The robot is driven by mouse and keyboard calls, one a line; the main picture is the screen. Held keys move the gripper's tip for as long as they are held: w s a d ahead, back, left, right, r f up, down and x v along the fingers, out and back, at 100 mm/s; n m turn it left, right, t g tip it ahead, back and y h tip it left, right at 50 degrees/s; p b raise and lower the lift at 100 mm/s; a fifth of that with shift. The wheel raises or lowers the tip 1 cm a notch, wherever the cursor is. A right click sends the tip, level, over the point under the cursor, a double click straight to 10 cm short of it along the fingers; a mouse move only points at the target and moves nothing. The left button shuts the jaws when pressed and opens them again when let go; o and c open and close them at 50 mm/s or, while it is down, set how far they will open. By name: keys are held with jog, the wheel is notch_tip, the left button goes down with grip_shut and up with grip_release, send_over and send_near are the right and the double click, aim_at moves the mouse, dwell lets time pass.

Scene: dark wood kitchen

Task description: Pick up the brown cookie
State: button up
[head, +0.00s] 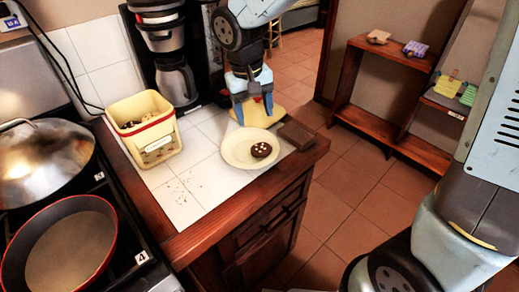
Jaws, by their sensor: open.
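The brown cookie (261,150), round and dark with pale spots, lies on a cream plate (232,153) near the right end of the tiled counter. My gripper (254,112) points down just behind and above the plate. Its fingers are apart and nothing shows between them. It appears to be clear of the cookie; its exact height above the counter is hard to tell.
A yellow container (146,134) stands left of the plate, with a coffee maker (174,75) behind it. A dark block (297,134) sits by the counter's right edge. A lidded pan (42,158) and an open pan (62,252) are on the stove at left.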

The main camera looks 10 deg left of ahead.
send_over(261, 148)
jog(key=f, duration=0.4)
jog(key=a+f, duration=0.1)
jog(key=f, duration=0.2)
jog(key=shift+s+f, duration=0.1)
jog(key=shift+s, duration=0.05)
jog(key=f, duration=0.4)
jog(key=shift+w+d+f, duration=0.25)
jog(key=shift+w+f, duration=0.1)
jog(key=shift+w, duration=0.05)
jog(key=shift+s+d+f, duration=0.1)
jog(key=shift+c, duration=0.2)
jog(key=shift+s+d+f, duration=0.1)
jog(key=shift+f, duration=0.05)
jog(key=c, duration=0.5)
jog(key=shift+c, duration=0.6)
